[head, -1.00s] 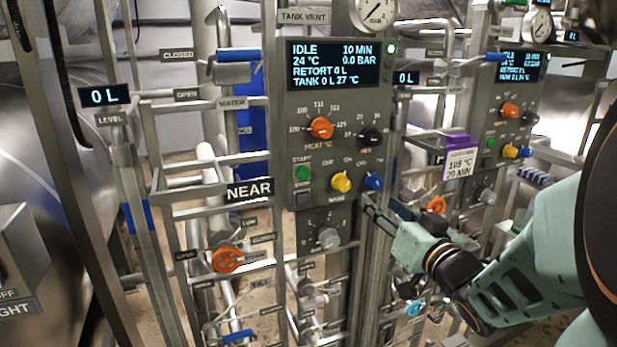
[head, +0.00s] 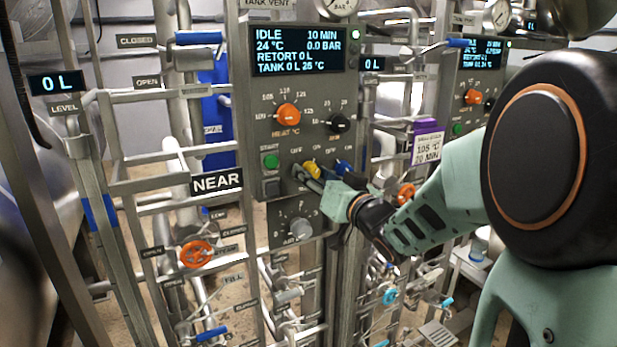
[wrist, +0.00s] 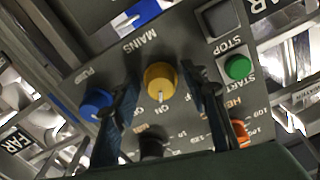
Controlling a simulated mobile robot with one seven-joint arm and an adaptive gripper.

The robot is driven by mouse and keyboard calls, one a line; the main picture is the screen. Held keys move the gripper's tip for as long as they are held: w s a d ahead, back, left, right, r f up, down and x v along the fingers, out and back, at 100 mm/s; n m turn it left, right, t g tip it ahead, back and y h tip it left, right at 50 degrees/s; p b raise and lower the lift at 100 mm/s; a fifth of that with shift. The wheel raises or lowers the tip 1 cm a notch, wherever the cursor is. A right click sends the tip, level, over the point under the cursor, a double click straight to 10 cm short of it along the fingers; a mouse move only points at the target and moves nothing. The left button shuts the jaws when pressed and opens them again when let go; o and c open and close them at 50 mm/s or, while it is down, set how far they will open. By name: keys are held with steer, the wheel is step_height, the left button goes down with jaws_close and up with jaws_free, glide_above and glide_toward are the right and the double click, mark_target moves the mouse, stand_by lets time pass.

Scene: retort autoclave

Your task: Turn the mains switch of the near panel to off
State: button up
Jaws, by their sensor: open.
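The near panel (head: 262,140) is a grey box with a lit display reading IDLE. Its mains switch is a yellow knob (head: 312,168), partly hidden by my fingers in the head view. In the wrist view, which is upside down, the yellow knob (wrist: 160,78) shows under the word MAINS, its white mark pointing down in the picture toward an ON label. My gripper (head: 306,175) is open at the panel face. In the wrist view its fingers (wrist: 165,88) stand on either side of the knob, with gaps visible; I cannot tell whether either touches it.
A blue knob (wrist: 96,104) sits close outside one finger. The green START button (wrist: 238,67) and orange heat knob (wrist: 238,130) lie beyond the other. A similar panel (head: 480,75) stands farther right. Pipes and an orange valve wheel (head: 195,254) are below left.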

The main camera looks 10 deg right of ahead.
jaws_close()
stand_by(0.3)
